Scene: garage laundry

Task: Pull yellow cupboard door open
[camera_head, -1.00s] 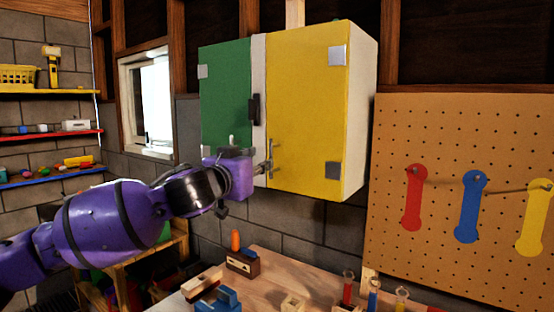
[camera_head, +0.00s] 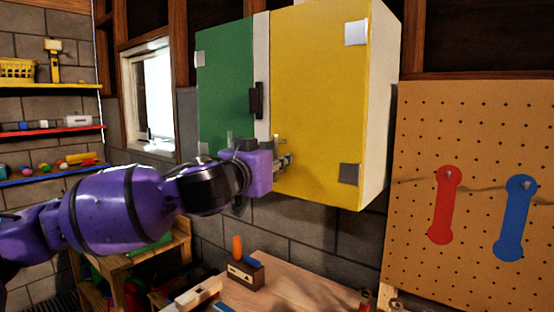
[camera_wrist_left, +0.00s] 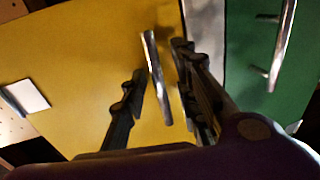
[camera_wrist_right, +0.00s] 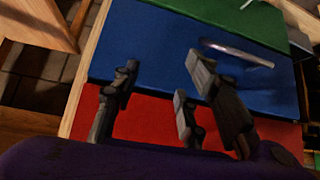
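The yellow cupboard door (camera_head: 325,95) is on the right half of a wall cupboard and looks shut. Its slim silver handle (camera_wrist_left: 157,80) is upright near the door's left edge. In the left wrist view the handle lies between the two fingers of my left gripper (camera_wrist_left: 158,92), which are apart; I cannot tell whether either touches it. In the head view my left gripper (camera_head: 284,160) is at the handle and partly covers it. My right gripper (camera_wrist_right: 160,75) is open and empty, over blue and red panels; it is not seen in the head view.
A wooden worktop (camera_head: 285,285) with small items is below. A pegboard (camera_head: 480,130) hangs right. The right wrist view shows a blue panel (camera_wrist_right: 150,45) with a silver handle (camera_wrist_right: 235,52).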

